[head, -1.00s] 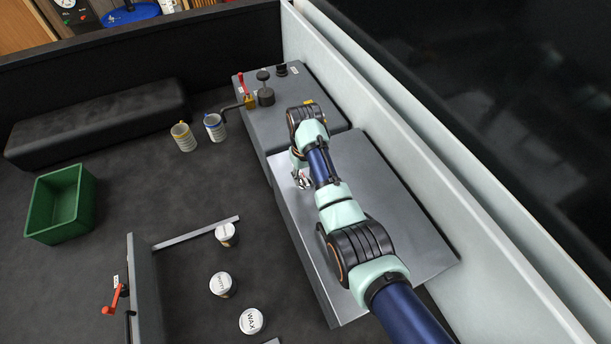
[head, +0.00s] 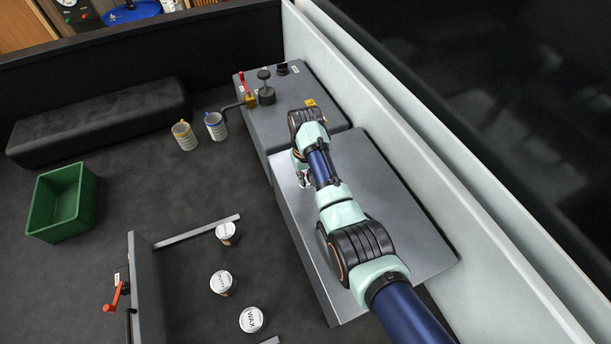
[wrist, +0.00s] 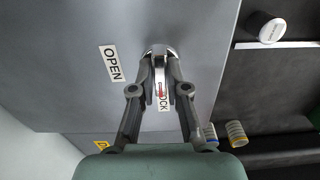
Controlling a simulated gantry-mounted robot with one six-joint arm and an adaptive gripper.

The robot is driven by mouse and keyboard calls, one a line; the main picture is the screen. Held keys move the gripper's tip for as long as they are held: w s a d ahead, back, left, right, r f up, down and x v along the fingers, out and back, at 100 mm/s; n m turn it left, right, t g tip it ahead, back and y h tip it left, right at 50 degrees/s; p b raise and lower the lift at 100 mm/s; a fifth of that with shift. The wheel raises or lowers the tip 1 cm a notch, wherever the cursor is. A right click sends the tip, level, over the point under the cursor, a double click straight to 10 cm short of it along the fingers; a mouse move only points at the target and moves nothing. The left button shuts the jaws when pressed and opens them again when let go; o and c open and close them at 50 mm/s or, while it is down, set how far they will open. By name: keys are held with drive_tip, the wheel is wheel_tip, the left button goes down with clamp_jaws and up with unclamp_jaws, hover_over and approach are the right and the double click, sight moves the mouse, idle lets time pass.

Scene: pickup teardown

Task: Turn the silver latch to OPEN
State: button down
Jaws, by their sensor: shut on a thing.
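The silver latch (wrist: 160,62) is on the grey cabinet face in the wrist view. Its rounded end is at the top and its bar runs down toward the LOCK label (wrist: 164,101), partly covering it. The OPEN label (wrist: 111,64) is to the left of the latch. My gripper (wrist: 159,74) has one finger on each side of the bar and is shut on it. In the head view my gripper (head: 303,178) is over the grey cabinet top (head: 378,205), and my arm and fingers hide most of the latch.
A second grey unit (head: 290,115) with a red-handled valve (head: 247,88) adjoins the cabinet. A green bin (head: 62,203) is at the left. White-lidded cans (head: 222,283) stand on the floor at lower left. A pale wall (head: 420,170) runs close along the right.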

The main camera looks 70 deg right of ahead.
drive_tip(key=m+p, duration=0.1)
drive_tip(key=m, duration=0.3)
drive_tip(key=shift+r, duration=0.1)
drive_tip(key=m+p, duration=0.1)
drive_tip(key=m, duration=0.3)
drive_tip(key=shift+m, duration=0.4)
drive_tip(key=m+p, duration=0.1)
drive_tip(key=m, duration=0.7)
drive_tip(key=shift+m, duration=0.3)
drive_tip(key=c, duration=1.2)
unclamp_jaws()
drive_tip(key=shift+o, duration=0.2)
